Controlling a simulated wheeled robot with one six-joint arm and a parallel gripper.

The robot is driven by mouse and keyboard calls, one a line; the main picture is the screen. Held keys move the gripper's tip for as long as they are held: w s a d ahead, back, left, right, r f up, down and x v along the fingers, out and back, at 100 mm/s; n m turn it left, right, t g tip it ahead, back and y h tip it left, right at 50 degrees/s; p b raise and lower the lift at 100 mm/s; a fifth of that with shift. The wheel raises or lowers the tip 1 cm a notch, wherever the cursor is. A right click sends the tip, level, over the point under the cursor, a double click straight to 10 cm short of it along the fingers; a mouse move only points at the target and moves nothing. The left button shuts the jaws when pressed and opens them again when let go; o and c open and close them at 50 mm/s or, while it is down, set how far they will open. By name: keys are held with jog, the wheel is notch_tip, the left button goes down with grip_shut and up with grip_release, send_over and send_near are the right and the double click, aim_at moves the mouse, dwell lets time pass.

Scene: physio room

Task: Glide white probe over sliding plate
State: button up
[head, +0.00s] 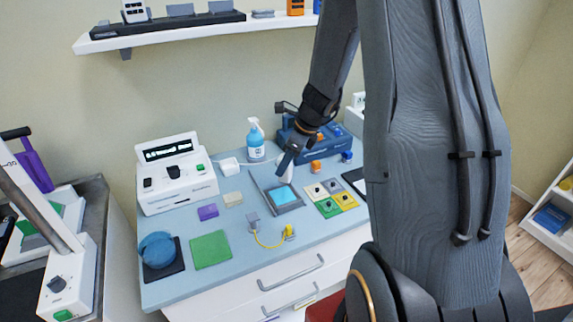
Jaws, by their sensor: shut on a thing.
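The sliding plate (283,196) is a light-blue square in a grey frame (268,184) on the middle of the blue counter. My gripper (288,158) comes down from above over the back part of this frame. It is shut on the white probe (286,170), which hangs roughly upright below the fingers, just behind the light-blue square. The fingers hide the probe's upper part. I cannot tell whether the probe's lower end touches the plate or frame.
A white device (177,186) stands at the left, and a spray bottle (256,140) and a blue case (318,144) at the back. Coloured tiles (344,202) lie right of the frame. A yellow cable (268,243) and green pad (211,250) lie in front.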

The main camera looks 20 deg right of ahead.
jog(key=shift+r+p, duration=1.55)
jog(key=shift+r, duration=0.1)
